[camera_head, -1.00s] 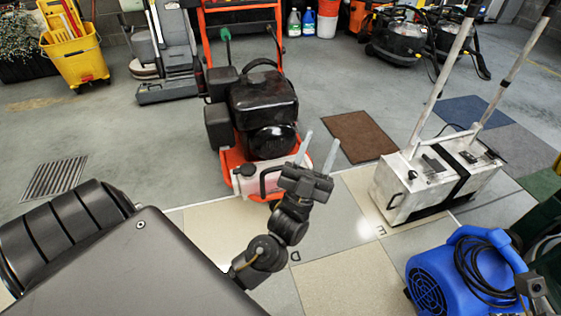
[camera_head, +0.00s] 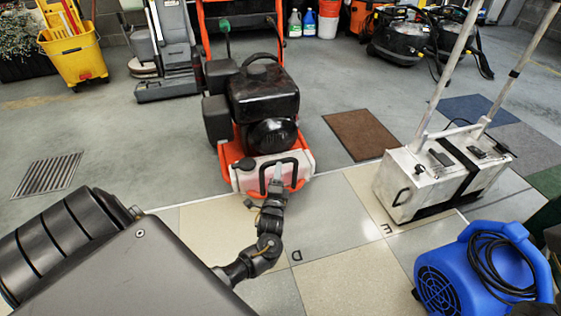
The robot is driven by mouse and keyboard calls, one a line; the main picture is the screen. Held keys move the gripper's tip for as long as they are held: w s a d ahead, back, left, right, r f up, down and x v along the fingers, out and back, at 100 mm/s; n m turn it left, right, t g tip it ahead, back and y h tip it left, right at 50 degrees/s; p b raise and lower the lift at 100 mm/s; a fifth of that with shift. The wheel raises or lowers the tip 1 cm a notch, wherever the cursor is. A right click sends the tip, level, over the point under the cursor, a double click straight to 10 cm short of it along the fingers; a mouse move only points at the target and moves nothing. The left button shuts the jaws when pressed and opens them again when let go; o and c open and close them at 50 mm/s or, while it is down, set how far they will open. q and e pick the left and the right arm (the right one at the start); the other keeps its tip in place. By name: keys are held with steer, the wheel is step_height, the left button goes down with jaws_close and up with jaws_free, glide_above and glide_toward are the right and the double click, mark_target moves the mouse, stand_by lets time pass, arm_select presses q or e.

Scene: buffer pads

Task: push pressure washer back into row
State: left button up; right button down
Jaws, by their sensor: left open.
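The pressure washer (camera_head: 263,95) stands upright near the picture's middle, with an orange frame, black engine and a pale tank with a black handle low on its near side. Its lower front edge meets the border of the pale floor tiles. My left gripper (camera_head: 277,178) is open at the tank's near face, in front of the black handle. One light fingertip shows clearly against the tank; whether it touches cannot be told. My right gripper does not show.
A white machine (camera_head: 430,178) with two tall poles stands to the right. A blue blower (camera_head: 470,268) with a coiled black cable is at lower right. A brown mat (camera_head: 358,134) lies right of the washer. The grey floor (camera_head: 150,140) to its left is mostly clear.

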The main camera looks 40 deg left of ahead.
arm_select(q)
steer(key=b+x, duration=0.2)
steer(key=x, duration=0.3)
steer(key=shift+w+a+f, duration=0.1)
steer(key=shift+w+a, duration=0.1)
steer(key=shift+w, duration=0.1)
steer(key=shift+w+a+r+b, duration=0.25)
steer(key=shift+w+a+b, duration=0.1)
steer(key=shift+w, duration=0.1)
jaws_close()
